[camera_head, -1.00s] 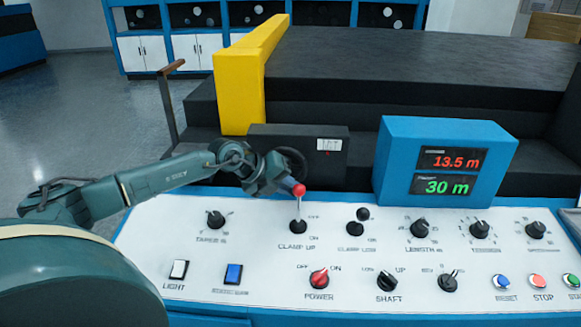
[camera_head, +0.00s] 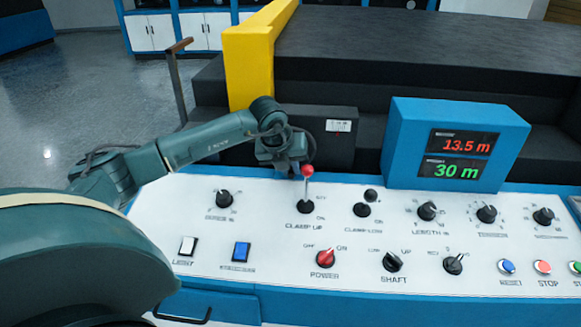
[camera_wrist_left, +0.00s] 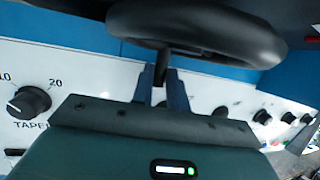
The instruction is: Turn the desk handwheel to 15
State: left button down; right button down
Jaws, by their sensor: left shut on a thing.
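The desk handwheel (camera_wrist_left: 205,28) is a thick black ring across the top of the left wrist view. A short dark grip or stem comes from it toward my gripper. In the head view the wheel is mostly hidden behind my left wrist, at the dark box (camera_head: 327,150) behind the panel. My left gripper (camera_wrist_left: 162,78) is shut on this short part, one finger on each side; it also shows in the head view (camera_head: 283,168), behind the red-tipped lever. A small white counter (camera_head: 338,126) on the box is too small to read. My right gripper is not in view.
The red-tipped clamp lever (camera_head: 307,171) stands close to my left gripper. The white panel (camera_head: 270,215) carries several knobs and buttons. A blue display box (camera_head: 410,135) reads 13.5 m and 30 m. A yellow post (camera_head: 247,75) stands behind.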

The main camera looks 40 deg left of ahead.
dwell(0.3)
pick_arm(q)
jog(key=c, duration=1.4)
grip_release()
jog(key=shift+r, duration=0.1)
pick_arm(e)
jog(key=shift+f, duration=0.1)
pick_arm(q)
jog(key=shift+s+r, duration=0.2)
jog(key=shift+r, duration=0.1)
jog(key=b+v, duration=0.2)
jog(key=v, duration=1)
jog(key=shift+r, duration=0.15)
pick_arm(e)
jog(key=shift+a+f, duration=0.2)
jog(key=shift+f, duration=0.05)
pick_arm(q)
jog(key=shift+s, duration=0.1)
